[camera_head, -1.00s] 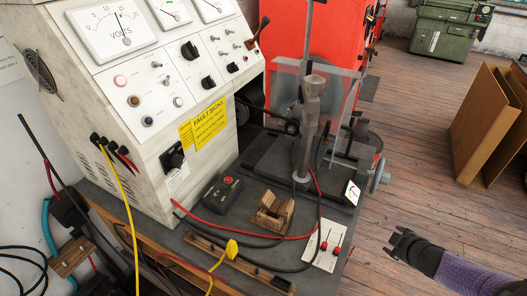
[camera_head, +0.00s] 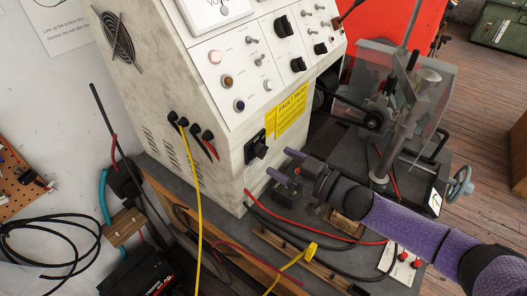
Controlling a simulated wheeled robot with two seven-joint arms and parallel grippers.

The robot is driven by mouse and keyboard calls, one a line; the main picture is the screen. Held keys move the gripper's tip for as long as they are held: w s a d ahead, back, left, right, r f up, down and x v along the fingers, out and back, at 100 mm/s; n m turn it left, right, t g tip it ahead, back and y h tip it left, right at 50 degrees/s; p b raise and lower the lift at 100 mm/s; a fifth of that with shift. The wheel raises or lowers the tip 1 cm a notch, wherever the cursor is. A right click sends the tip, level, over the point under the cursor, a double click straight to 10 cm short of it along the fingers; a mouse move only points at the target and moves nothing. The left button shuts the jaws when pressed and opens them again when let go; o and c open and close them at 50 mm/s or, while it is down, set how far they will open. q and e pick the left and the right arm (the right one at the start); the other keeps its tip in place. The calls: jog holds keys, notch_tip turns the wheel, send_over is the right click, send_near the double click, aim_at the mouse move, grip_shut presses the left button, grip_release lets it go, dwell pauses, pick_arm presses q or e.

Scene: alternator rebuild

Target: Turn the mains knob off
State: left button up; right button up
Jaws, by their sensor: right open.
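A black rotary knob (camera_head: 258,149) sits on a dark plate low on the cream test bench's front, left of the yellow fault signs label (camera_head: 287,115). I take it as the mains knob; its setting is too small to read. My right gripper (camera_head: 283,165) reaches in from the right and is open. Its two purple-tipped fingers point left toward the knob, a little right of it and lower in the picture, and appear apart from it. Nothing is between the fingers. My left gripper is not in view.
The cream bench cabinet (camera_head: 232,138) carries more knobs and switches on its sloped panel. A yellow cable (camera_head: 194,205) and dark plugs hang at its left. A wooden block (camera_head: 346,226) and red and black leads lie below.

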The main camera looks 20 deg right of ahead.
aim_at(261, 152)
jog(key=shift+x, duration=2.35)
grip_shut()
